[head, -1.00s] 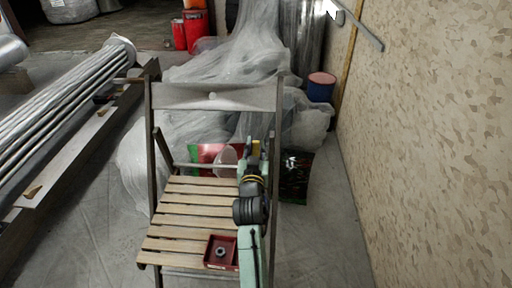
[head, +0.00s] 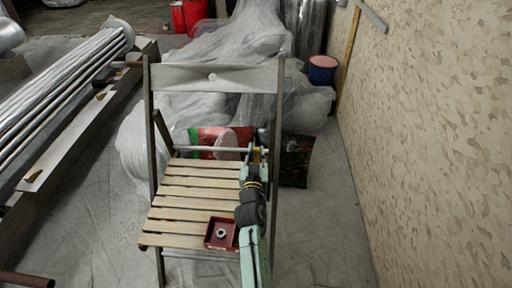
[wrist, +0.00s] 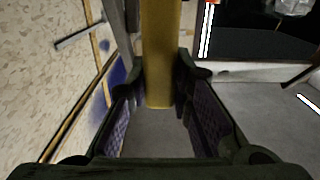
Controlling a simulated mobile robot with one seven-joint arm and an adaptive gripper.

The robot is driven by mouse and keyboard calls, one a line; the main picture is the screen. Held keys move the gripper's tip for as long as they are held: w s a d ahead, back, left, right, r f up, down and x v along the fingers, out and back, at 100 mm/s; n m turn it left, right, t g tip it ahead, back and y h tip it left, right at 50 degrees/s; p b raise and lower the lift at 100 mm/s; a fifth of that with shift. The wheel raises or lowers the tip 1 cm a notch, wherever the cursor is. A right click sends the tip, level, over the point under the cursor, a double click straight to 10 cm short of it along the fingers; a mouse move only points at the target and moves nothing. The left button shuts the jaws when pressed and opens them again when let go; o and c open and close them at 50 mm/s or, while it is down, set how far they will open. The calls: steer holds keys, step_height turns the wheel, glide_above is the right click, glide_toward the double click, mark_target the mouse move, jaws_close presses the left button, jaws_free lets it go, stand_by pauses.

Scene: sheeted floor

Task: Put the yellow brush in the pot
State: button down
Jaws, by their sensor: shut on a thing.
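My gripper (head: 256,155) is at the right side of the folding chair, near the chair's back. In the wrist view, my gripper (wrist: 157,80) is shut on a long yellow piece, the yellow brush (wrist: 160,50), which runs up out of the top of the picture. Its far end is cut off, and I cannot see bristles. In the head view the brush is too small to make out well. I cannot surely pick out a pot. A blue bucket with a reddish top (head: 322,70) stands on the floor behind the chair, by the right wall.
The wooden folding chair (head: 185,192) stands ahead, its slatted seat bearing a small red box (head: 211,240) with a round piece inside. Plastic sheeting (head: 240,45) is heaped behind it. Long wrapped pipes (head: 70,80) lie left. Bare floor (head: 335,225) lies between chair and right wall.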

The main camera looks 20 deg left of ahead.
steer(key=shift+f+b, duration=1.95)
steer(key=shift+f, duration=0.7)
steer(key=c, duration=1.3)
jaws_free()
steer(key=shift+c, duration=0.2)
steer(key=shift+s, duration=0.1)
steer(key=b+v, duration=0.4)
steer(key=v, duration=0.6)
steer(key=shift+r, duration=0.15)
